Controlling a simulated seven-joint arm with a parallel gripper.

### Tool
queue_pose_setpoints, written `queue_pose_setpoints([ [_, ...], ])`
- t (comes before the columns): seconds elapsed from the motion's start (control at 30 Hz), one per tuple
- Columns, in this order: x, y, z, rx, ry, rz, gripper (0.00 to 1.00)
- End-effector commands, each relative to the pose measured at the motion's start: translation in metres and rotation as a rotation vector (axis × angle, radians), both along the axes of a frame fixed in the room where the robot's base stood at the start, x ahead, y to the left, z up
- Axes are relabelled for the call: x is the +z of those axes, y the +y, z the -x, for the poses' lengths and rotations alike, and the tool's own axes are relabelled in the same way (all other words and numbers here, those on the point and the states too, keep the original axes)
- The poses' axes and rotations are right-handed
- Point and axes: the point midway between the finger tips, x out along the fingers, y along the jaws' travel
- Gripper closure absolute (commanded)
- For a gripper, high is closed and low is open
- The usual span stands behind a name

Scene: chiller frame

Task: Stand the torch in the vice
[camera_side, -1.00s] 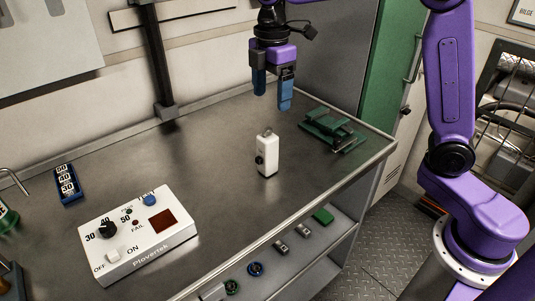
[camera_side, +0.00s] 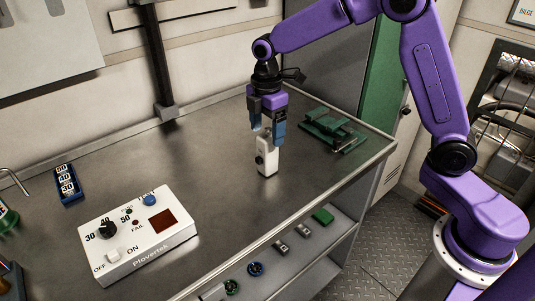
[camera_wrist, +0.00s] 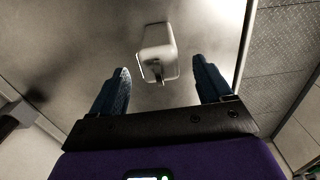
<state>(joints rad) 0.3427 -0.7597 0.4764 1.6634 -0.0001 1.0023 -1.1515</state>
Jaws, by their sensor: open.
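The torch (camera_side: 267,159) is a small white block-shaped body with a dark round knob on its side. It stands upright on the metal bench. It also shows in the wrist view (camera_wrist: 157,44), ahead of and between the fingers, with a small metal part on its near end. My gripper (camera_side: 267,135) is open and points down, its blue fingertips at about the torch's top. In the wrist view my gripper (camera_wrist: 165,85) has clear space on both sides of the torch. The green vice (camera_side: 331,130) sits on the bench to the right of the torch, near the bench's right corner.
A white control box (camera_side: 139,233) with knob and switch lies at the front left. A blue block with number labels (camera_side: 67,184) is behind it. A shelf (camera_side: 290,255) below holds small parts. The bench between torch and box is clear.

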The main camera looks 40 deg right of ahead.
Motion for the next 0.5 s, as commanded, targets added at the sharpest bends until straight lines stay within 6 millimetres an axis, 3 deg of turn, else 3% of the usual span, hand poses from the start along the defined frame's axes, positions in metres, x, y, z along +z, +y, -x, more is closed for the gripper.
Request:
queue_pose_setpoints([
  [0.17,-0.010,-0.001,0.000,0.000,0.001,0.001,0.21],
  [0.5,-0.052,-0.003,0.000,0.001,0.002,0.001,0.21],
])
